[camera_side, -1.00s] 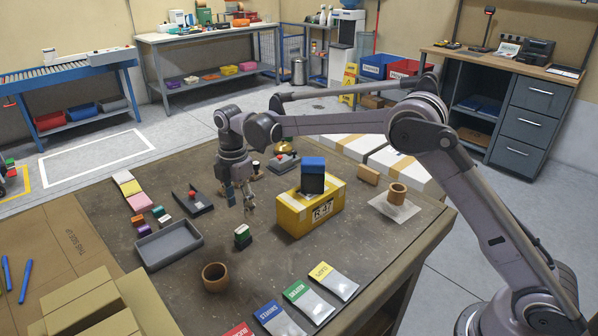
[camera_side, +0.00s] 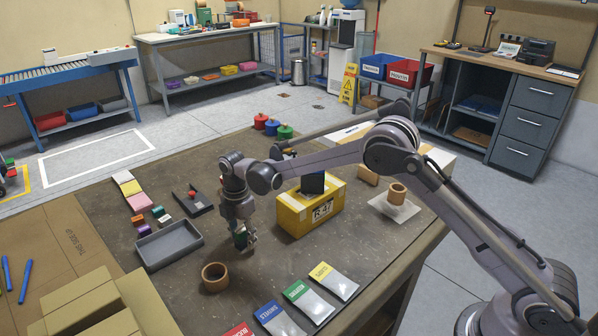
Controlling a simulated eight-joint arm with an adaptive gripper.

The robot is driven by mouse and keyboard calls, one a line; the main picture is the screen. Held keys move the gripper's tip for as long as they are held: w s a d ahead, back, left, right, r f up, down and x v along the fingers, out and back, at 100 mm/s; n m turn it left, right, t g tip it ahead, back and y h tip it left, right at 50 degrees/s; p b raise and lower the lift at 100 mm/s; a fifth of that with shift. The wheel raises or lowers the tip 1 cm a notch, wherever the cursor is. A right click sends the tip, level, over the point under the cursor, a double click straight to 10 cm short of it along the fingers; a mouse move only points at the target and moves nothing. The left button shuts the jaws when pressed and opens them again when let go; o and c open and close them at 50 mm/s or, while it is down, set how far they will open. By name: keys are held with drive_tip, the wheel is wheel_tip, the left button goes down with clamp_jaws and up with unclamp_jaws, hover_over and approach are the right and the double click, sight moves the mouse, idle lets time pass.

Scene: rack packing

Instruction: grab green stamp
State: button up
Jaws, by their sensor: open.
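Another small green block (camera_side: 158,211) lies farther left, among orange and purple ones.
The yellow box (camera_side: 312,210) marked R 47 stands just right of my gripper, with a dark block on top. A grey tray (camera_side: 168,244) is to the left and a brown ring (camera_side: 215,277) in front. Labelled packets (camera_side: 315,302) lie along the near edge.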

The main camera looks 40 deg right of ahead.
drive_tip(key=shift+f, duration=0.1)
clamp_jaws()
